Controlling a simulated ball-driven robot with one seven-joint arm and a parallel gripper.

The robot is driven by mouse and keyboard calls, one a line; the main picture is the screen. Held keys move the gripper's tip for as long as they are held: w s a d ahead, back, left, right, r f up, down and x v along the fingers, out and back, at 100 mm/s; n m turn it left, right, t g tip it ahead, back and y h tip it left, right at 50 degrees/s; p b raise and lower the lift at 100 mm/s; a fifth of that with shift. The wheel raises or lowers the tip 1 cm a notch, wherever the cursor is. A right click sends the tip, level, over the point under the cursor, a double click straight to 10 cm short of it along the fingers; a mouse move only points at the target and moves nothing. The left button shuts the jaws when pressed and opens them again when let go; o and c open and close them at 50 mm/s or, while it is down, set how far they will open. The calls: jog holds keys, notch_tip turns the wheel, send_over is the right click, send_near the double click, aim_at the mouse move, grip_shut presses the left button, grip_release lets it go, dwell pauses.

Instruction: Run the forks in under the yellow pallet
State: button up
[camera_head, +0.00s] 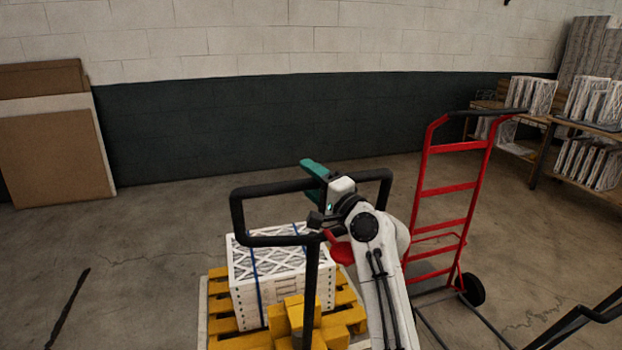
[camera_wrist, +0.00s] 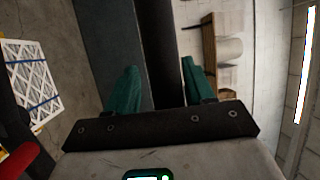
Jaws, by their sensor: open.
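The yellow pallet (camera_head: 218,302) stands on the floor at the lower middle of the head view. It carries a white filter box (camera_head: 270,268) with blue straps, also at the left of the wrist view (camera_wrist: 30,85). A black loop handle (camera_head: 237,210) on a dark post rises in front of it, with yellow blocks (camera_head: 294,316) at the post's foot. I cannot make out the forks or whether they are under the pallet. My gripper (camera_head: 312,168) is open at the handle's top bar. In the wrist view a black bar (camera_wrist: 165,50) runs between its teal fingers.
A red hand truck (camera_head: 447,189) with black wheels stands close on the right. Brown boards (camera_head: 55,150) lean on the left wall. Shelves with filters (camera_head: 595,160) are at the far right. The floor at the left and behind the pallet is mostly clear.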

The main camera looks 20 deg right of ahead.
jog(key=shift+s+r, duration=0.1)
jog(key=b+v, duration=0.1)
jog(key=v, duration=0.9)
jog(key=shift+s+d, duration=0.2)
jog(key=shift+s, duration=0.05)
jog(key=shift+s, duration=0.1)
